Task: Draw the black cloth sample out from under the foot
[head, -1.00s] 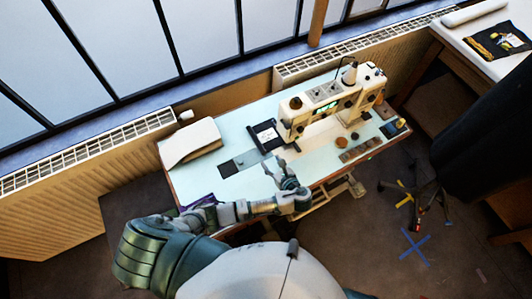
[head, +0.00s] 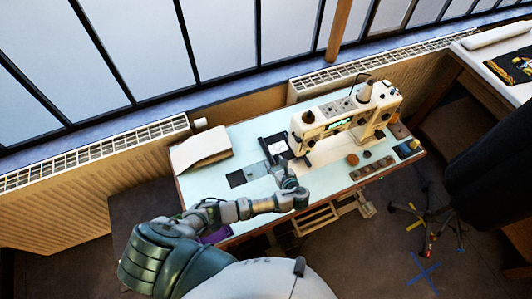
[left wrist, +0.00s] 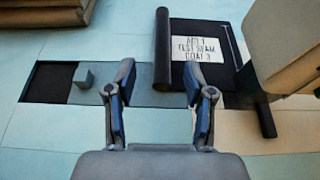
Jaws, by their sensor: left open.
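The black cloth sample (head: 271,150) lies on the pale table at the left end of the sewing machine (head: 345,113). In the left wrist view the cloth (left wrist: 188,72) has a rolled left edge and a white label lettered "TEST SEAM". Its right part runs beneath the machine's head (left wrist: 287,45), which hides the foot. My left gripper (head: 288,177) is over the table on the near side of the cloth. My right gripper is not in view.
A grey strip with a dark square end (head: 237,179) is set in the table left of the cloth. A small block (left wrist: 83,76) stands there. A pale folded stack (head: 201,147) lies at the table's left end. Small round items (head: 352,159) sit before the machine.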

